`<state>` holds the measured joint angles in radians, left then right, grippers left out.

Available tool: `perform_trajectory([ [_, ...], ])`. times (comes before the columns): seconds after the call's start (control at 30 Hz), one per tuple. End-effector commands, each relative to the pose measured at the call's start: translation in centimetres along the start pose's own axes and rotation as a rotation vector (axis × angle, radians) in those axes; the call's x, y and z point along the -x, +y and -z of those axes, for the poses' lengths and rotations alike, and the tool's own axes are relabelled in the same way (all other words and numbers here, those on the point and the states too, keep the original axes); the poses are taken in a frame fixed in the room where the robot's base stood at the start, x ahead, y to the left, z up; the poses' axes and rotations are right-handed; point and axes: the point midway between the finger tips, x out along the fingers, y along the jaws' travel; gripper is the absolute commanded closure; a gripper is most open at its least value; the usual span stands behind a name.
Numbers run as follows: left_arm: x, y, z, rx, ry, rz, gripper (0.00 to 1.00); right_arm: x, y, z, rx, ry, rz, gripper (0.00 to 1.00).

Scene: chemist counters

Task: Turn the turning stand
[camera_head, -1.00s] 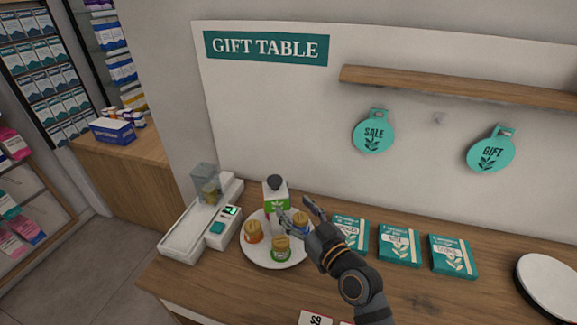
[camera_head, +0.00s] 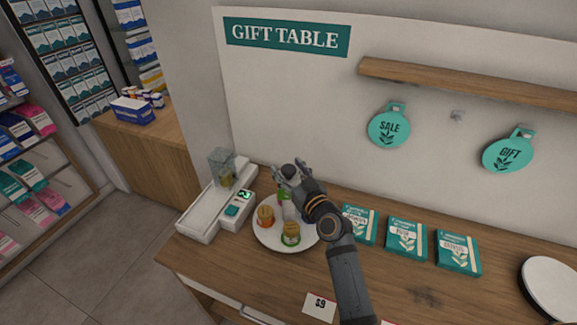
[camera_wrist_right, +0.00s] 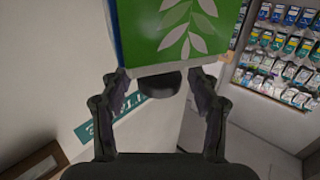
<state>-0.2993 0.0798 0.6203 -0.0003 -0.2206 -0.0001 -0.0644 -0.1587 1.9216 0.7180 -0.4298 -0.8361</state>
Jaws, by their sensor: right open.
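The turning stand (camera_head: 272,242) is a round white plate on the wooden counter. It bears small jars, among them an orange-labelled jar (camera_head: 266,216) and a green-labelled jar (camera_head: 290,234). My right gripper (camera_head: 291,179) is over the back of the stand and hides most of this container in the head view. In the wrist view its open fingers (camera_wrist_right: 157,76) are on both sides of the knob; I cannot tell whether they touch anything. My left gripper is not in view.
A white scale-like device (camera_head: 205,207) stands close left of the stand. Teal packets (camera_head: 406,239) lie to its right, with a white disc (camera_head: 550,288) farther right. A wall board with a shelf (camera_head: 450,82) rises behind. The counter's front right is fairly clear.

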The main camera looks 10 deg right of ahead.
Motion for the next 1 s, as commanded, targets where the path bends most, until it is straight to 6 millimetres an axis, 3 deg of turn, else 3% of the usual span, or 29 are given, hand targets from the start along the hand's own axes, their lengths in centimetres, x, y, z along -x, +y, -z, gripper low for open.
perform_trajectory([
  [0.23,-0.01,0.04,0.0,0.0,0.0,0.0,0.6,-0.11,0.0,-0.04,0.0,0.0,0.0,0.39],
  [0.7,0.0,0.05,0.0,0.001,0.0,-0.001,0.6,-0.07,0.0,-0.04,0.0,0.0,0.0,1.0],
  [1.0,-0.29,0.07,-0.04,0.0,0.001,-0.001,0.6,-0.08,0.02,-0.16,0.001,0.0,0.006,1.0],
])
